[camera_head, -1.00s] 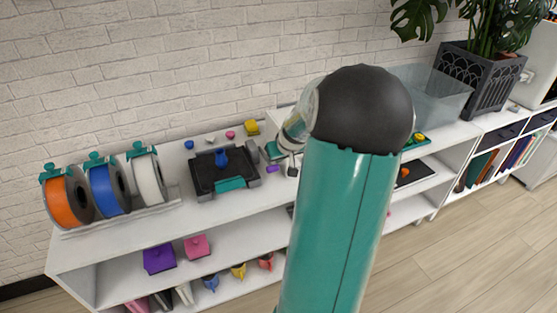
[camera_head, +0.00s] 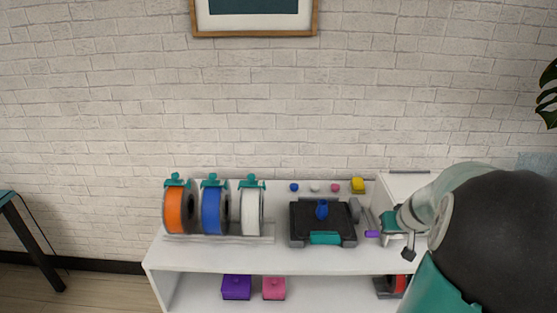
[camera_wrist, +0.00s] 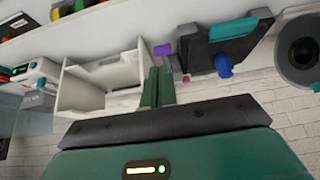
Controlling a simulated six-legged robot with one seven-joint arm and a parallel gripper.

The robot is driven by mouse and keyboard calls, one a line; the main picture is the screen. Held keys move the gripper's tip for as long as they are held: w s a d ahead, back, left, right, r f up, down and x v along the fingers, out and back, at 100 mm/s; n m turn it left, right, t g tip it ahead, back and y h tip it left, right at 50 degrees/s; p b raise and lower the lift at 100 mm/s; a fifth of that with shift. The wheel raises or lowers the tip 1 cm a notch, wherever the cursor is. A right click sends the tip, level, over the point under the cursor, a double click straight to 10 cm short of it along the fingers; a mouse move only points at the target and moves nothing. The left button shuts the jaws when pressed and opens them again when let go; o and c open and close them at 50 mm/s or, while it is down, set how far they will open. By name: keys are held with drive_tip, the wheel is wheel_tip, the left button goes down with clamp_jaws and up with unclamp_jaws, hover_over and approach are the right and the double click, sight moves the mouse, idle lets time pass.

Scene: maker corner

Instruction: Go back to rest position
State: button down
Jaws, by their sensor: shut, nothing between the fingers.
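My gripper (camera_wrist: 159,72) shows in the wrist view with its two green fingers together and nothing between them. In the head view my arm comes in from the lower right and reaches over the right part of the white shelf (camera_head: 190,256). My gripper is partly hidden there by my own arm. The fingers appear beside a white open-fronted organizer (camera_wrist: 85,100) and a small purple piece (camera_wrist: 162,49). Whether they touch anything cannot be told.
Orange (camera_head: 175,211), blue (camera_head: 211,211) and white (camera_head: 249,212) spools stand left on the shelf. A black 3D printer (camera_head: 305,216) with a blue piece sits mid-shelf. Purple (camera_head: 236,288) and pink (camera_head: 273,288) boxes lie below. A dark-legged table (camera_head: 30,240) stands far left.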

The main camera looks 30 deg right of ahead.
drive_tip(key=shift+w+a, duration=0.1)
drive_tip(key=w+a+r+n+y, duration=0.15)
drive_tip(key=w+a+r, duration=0.25)
drive_tip(key=a, duration=0.9)
drive_tip(key=w+a+r+n, duration=0.3)
drive_tip(key=a+r, duration=0.1)
drive_tip(key=a, duration=0.8)
drive_tip(key=s+a+r+n+y, duration=0.1)
drive_tip(key=s+a, duration=0.4)
drive_tip(key=a, duration=0.3)
drive_tip(key=s+a+r, duration=0.2)
drive_tip(key=s+a, duration=0.4)
drive_tip(key=a, duration=0.2)
drive_tip(key=shift+a+r+n+y, duration=0.2)
drive_tip(key=shift+n+y, duration=0.15)
drive_tip(key=shift+d, duration=0.2)
